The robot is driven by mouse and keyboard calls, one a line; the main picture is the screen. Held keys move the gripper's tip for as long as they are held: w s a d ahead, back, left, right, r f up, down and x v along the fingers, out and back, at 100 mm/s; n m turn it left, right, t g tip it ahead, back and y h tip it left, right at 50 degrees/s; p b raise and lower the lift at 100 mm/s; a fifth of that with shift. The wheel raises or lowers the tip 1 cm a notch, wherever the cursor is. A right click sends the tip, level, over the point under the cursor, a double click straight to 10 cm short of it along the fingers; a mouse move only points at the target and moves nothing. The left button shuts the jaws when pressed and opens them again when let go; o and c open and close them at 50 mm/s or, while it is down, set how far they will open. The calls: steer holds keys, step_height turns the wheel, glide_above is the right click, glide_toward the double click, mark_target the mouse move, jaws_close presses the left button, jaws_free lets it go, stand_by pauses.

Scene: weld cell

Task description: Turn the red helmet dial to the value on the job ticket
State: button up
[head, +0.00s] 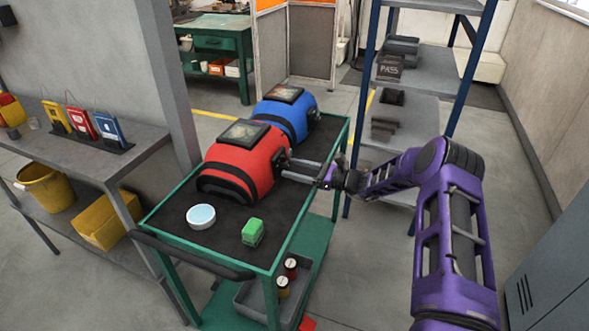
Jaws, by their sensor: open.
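The red helmet (243,165) sits on the dark top of the green cart (146,226), with a dark visor window on its upper face. A small dark part, apparently its dial (281,160), is on its right side. My gripper (288,168) reaches in from the right, its two fingers apart at the dial's side. I cannot tell whether they touch the dial or stand around it. The dial's markings are too small to read. No job ticket can be made out for certain; yellow, red and blue cards (82,124) stand on the left shelf, their text unreadable.
A blue helmet (288,115) stands just behind the red one. A white round tin (201,216) and a green block (252,232) lie at the cart's front. A blue-posted rack (462,70) stands behind my arm.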

steer(key=shift+a, duration=0.1)
jaws_close()
stand_by(0.3)
steer(key=shift+f+n+b, duration=0.1)
steer(key=shift+n+b, duration=0.2)
steer(key=shift+b, duration=0.15)
steer(key=shift+f+n+b, duration=0.1)
steer(key=shift+n+b, duration=2.1)
steer(key=shift+n, duration=0.4)
steer(key=shift+w+r, duration=0.1)
steer(key=shift+r, duration=0.1)
jaws_free()
